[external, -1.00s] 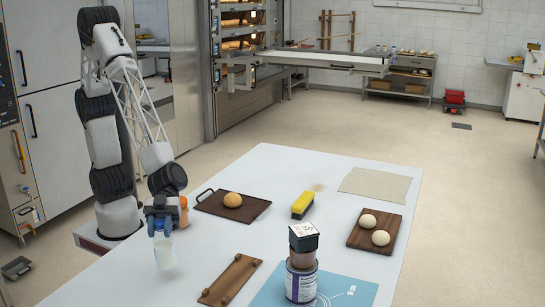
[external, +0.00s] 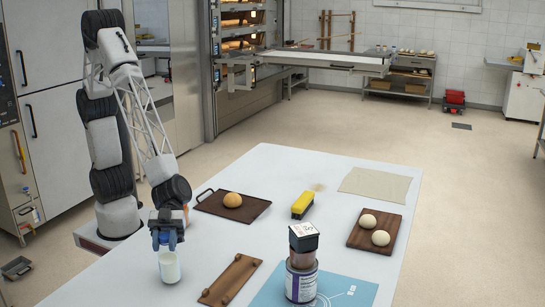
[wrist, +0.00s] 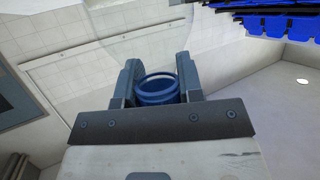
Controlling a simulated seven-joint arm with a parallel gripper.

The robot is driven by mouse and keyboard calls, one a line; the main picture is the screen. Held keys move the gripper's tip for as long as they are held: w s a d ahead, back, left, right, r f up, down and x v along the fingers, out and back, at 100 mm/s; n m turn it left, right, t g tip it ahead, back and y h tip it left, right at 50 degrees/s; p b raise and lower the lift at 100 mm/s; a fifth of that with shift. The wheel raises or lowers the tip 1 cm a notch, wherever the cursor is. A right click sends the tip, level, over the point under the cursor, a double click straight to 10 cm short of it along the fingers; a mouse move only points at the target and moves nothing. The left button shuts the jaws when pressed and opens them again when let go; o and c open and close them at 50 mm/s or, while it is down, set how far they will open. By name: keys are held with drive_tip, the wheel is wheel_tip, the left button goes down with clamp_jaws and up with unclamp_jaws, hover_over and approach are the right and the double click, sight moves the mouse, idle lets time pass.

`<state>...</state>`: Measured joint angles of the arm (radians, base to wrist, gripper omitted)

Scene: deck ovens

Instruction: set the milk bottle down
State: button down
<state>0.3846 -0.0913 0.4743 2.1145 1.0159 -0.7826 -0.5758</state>
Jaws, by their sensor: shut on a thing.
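The milk bottle (external: 169,267) is white with a blue top and stands upright in the external view, at the table's left edge area. My gripper (external: 167,241) points down over it and is shut on its blue neck. In the wrist view the blue ring of the bottle's top (wrist: 158,88) sits between my two fingers (wrist: 158,82). I cannot tell whether the bottle's base touches the white table (external: 215,262).
A dark tray (external: 252,210) with a bun (external: 232,200) lies behind. A wooden board with knobs (external: 231,279) lies to the right of the bottle, then a labelled can (external: 300,281) with a jar and box stacked on it. Bare table lies between bottle and board.

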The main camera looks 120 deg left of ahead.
drive_tip(key=shift+f, duration=0.4)
drive_tip(key=c, duration=0.8)
unclamp_jaws()
drive_tip(key=shift+o, duration=0.2)
drive_tip(key=v, duration=1.2)
